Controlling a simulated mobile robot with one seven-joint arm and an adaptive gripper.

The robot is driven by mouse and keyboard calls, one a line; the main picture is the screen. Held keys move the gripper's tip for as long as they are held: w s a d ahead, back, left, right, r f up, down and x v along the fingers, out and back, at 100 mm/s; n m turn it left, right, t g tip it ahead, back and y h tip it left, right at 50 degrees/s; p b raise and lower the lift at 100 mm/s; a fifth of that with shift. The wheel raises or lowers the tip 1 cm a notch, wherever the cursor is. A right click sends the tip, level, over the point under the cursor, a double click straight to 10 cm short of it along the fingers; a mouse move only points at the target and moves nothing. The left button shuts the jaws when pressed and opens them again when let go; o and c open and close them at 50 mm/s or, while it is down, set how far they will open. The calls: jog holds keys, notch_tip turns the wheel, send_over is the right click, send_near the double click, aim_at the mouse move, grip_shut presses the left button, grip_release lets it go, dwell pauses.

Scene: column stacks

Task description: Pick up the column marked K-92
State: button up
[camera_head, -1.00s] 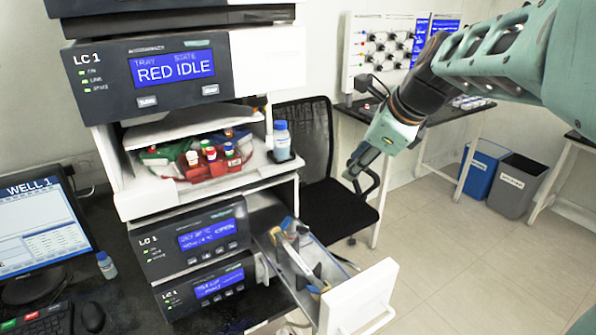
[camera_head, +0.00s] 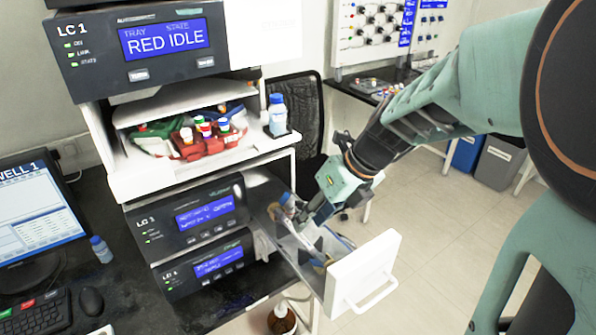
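The LC 1 stack's drawer (camera_head: 364,272) is pulled out, with its white front panel and handle facing right. Column parts lie in the drawer. A blue and orange end (camera_head: 288,203) shows at its back, and more column parts (camera_head: 316,262) show near the front panel. No K-92 marking can be read. My gripper (camera_head: 304,217) points down into the back half of the drawer, close to the column parts. Its fingers are small and partly merge with them, so I cannot tell whether they touch or hold anything.
The LC 1 tray module (camera_head: 150,45) reads RED IDLE. Below it, a shelf holds a red vial rack (camera_head: 200,142) and a blue-capped bottle (camera_head: 278,115). A monitor (camera_head: 36,220) and mouse (camera_head: 91,300) are at left. A brown bottle (camera_head: 281,318) is below the drawer.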

aim_at(299, 235)
jog(key=x, duration=0.4)
jog(key=shift+a+f, duration=0.1)
jog(key=shift+f, duration=0.2)
jog(key=shift+c, duration=0.3)
grip_shut()
jog(key=shift+r, duration=0.1)
